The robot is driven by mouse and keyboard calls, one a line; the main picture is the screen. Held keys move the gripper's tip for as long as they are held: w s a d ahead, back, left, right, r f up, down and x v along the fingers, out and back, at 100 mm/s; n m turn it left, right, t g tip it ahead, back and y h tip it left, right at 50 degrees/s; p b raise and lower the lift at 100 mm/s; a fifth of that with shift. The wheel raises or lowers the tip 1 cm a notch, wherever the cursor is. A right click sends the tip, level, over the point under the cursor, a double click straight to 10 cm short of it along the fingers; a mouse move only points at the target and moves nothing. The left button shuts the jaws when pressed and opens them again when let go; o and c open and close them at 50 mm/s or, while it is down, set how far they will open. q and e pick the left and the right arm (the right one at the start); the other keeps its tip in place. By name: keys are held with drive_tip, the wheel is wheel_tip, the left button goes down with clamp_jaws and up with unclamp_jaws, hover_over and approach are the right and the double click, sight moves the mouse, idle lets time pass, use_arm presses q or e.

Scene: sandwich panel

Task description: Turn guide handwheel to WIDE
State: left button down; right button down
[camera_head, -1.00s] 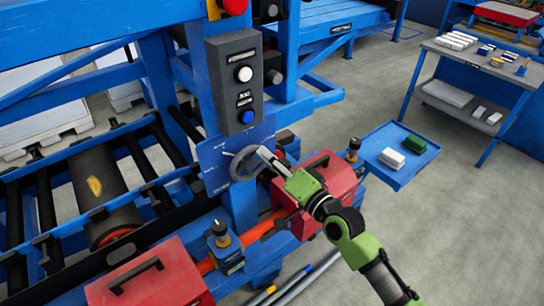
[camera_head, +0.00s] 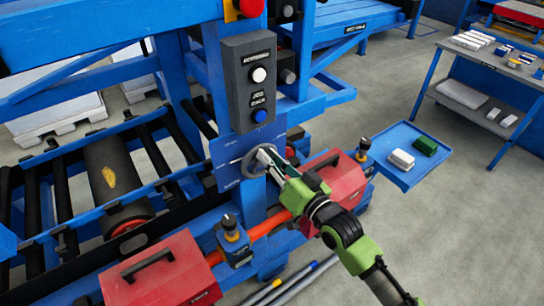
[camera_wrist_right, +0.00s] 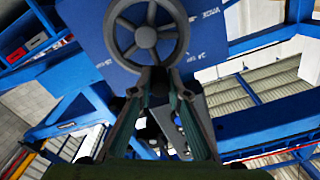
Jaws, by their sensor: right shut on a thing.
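The guide handwheel (camera_head: 246,166) is a grey spoked wheel on a blue plate (camera_head: 226,152) with small white markings, below the button box. My right gripper (camera_head: 266,153) reaches it from the lower right and is shut on its rim. In the right wrist view the handwheel (camera_wrist_right: 146,36) shows its hub and spokes at the top, with the gripper fingers (camera_wrist_right: 157,78) at the lower rim. The plate's markings are too small or cut off to read surely. My left gripper is not in view.
A dark button box (camera_head: 252,85) with white and blue buttons hangs above the wheel. Red boxes (camera_head: 162,275) with black handles flank a knob block (camera_head: 232,240). A blue tray (camera_head: 397,174) holds a white and a green block at right. Rollers (camera_head: 112,180) lie at left.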

drive_tip(key=shift+a, duration=0.1)
idle(0.3)
drive_tip(key=c, duration=2)
unclamp_jaws()
drive_tip(key=shift+o, duration=0.2)
drive_tip(key=shift+s, duration=0.1)
drive_tip(key=v, duration=1.2)
drive_tip(key=shift+a, duration=0.1)
